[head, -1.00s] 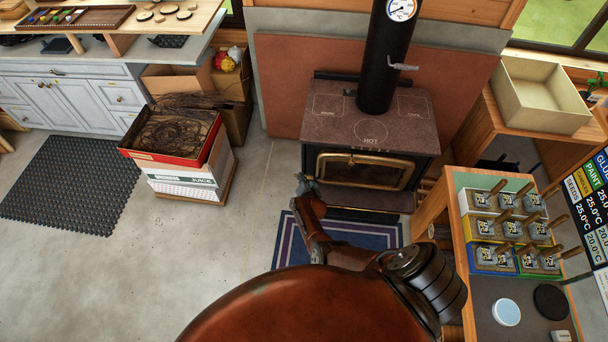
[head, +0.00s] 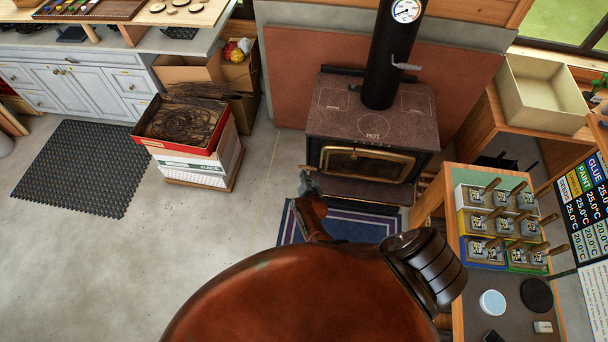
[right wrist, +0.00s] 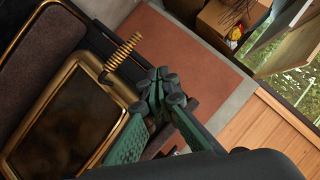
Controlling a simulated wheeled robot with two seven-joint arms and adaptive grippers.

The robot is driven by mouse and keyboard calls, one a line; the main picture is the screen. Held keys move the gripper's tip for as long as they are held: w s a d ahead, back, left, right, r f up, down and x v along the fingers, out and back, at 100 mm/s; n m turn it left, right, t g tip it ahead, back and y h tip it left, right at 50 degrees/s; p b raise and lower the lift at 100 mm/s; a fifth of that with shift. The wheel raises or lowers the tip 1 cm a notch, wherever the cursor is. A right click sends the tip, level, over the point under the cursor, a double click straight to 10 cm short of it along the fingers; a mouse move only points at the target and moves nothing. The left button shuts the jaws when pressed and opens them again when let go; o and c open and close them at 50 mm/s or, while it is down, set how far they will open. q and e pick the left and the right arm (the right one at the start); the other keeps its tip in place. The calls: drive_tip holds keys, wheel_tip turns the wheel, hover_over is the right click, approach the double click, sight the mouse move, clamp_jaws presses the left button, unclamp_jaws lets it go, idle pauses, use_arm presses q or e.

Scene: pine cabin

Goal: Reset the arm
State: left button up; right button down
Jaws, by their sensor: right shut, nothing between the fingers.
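My right arm comes in from the bottom of the head view, and its gripper (head: 306,180) is in front of the left side of the wood stove (head: 372,128). In the right wrist view the gripper (right wrist: 160,88) has its green fingers together and holds nothing. The stove's brass-framed glass door (right wrist: 68,120) shows beside it there, with a coiled brass handle (right wrist: 124,52) close to the fingertips. The door looks closed in the head view. I cannot tell whether the fingers touch the stove. My left gripper is not in view.
A stack of boxes with dark twigs (head: 185,122) stands left of the stove. At right is a wooden bench (head: 455,230) with several stamp-like blocks, a white disc (head: 492,303) and a black disc (head: 537,295). A striped rug (head: 350,225) lies before the stove.

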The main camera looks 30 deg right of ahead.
idle(0.3)
drive_tip(key=s+a+f+n+g+y+b, duration=0.1)
drive_tip(key=s+f+n+g+y, duration=0.2)
drive_tip(key=s+f, duration=0.85)
drive_tip(key=s+a+f+n+g+b, duration=0.15)
drive_tip(key=s+f+n, duration=0.35)
drive_tip(key=s+f, duration=0.7)
drive_tip(key=s+a+f+n+g, duration=0.1)
drive_tip(key=s+f+n+g, duration=0.1)
drive_tip(key=s, duration=1.5)
drive_tip(key=s+a+f+n+g+y+b, duration=0.1)
drive_tip(key=s+f+n+g, duration=0.2)
drive_tip(key=s, duration=1.5)
drive_tip(key=shift+s+a+f+g, duration=0.2)
drive_tip(key=shift+s+a+g, duration=0.05)
drive_tip(key=shift+g, duration=0.5)
